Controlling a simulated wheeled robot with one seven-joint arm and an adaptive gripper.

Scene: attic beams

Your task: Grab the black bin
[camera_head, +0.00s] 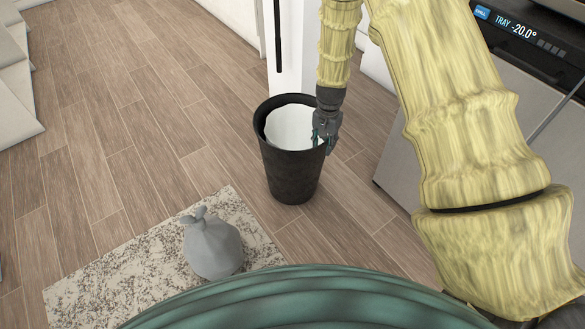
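The black bin (288,177) stands upright on the wooden floor near the centre of the camera_head view. A white liner (292,126) shows inside its open top. My gripper (323,141) points down at the right side of the bin's rim, overlapping it in the picture. One fingertip appears over the inside of the rim and another part over the outside. The fingertips are small and partly hidden, so I cannot tell whether they are closed on the rim.
A tied grey bag (212,246) sits on a speckled rug (112,281) in front and left of the bin. A grey appliance with a lit display (517,26) stands at right. A white wall or post (289,55) is behind the bin. Floor (125,135) at left is clear.

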